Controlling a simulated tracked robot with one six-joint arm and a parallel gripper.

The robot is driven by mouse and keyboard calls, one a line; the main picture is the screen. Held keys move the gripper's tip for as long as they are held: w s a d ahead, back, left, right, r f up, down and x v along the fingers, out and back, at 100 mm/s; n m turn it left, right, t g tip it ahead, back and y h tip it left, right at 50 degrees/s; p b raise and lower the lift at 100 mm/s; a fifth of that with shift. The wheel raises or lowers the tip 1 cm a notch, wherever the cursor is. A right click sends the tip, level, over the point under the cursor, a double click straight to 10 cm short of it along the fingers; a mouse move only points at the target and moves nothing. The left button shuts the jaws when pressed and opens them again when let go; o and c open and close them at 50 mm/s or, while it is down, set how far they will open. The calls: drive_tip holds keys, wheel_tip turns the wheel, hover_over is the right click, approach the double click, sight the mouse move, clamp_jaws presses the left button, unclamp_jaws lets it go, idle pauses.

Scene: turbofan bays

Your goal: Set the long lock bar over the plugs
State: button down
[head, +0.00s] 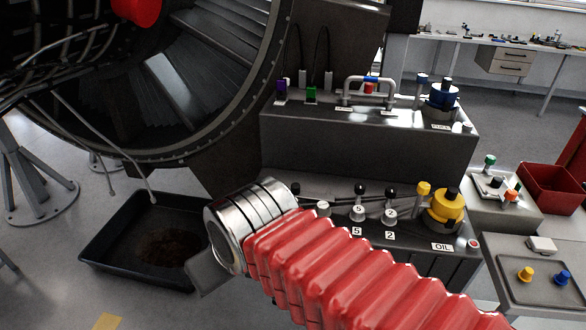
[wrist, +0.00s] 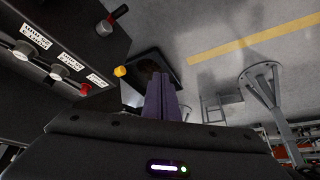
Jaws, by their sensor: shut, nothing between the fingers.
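On the upper ledge of the dark bench in the head view stand a purple plug (head: 281,91), a green plug (head: 311,95) and a red plug (head: 369,87). A pale bar bent down at both ends (head: 367,79) stands around the red plug; I cannot tell whether it is the long lock bar. My gripper's fingers (wrist: 166,94) show in the wrist view, shut together and empty, over the floor and drip tray. In the head view my arm hides the fingers.
A black drip tray (head: 150,243) lies on the floor under the engine cowl (head: 200,70). The lower ledge carries several knobs and a yellow OIL cap (head: 446,207). A red bin (head: 550,188) and a small parts tray (head: 540,285) stand at right.

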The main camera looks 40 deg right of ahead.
drive_tip(key=shift+w, duration=0.1)
idle(0.3)
drive_tip(key=w+d+r+m+g+h, duration=0.15)
drive_tip(key=w+d+r+m, duration=0.35)
drive_tip(key=w+d, duration=0.75)
drive_tip(key=w+d+m, duration=0.1)
drive_tip(key=w+d, duration=0.1)
drive_tip(key=d, duration=0.7)
drive_tip(key=w+d+m+g, duration=0.1)
drive_tip(key=w+d, duration=0.1)
drive_tip(key=d, duration=0.8)
drive_tip(key=shift+r+h, duration=0.2)
drive_tip(key=shift+h, duration=0.15)
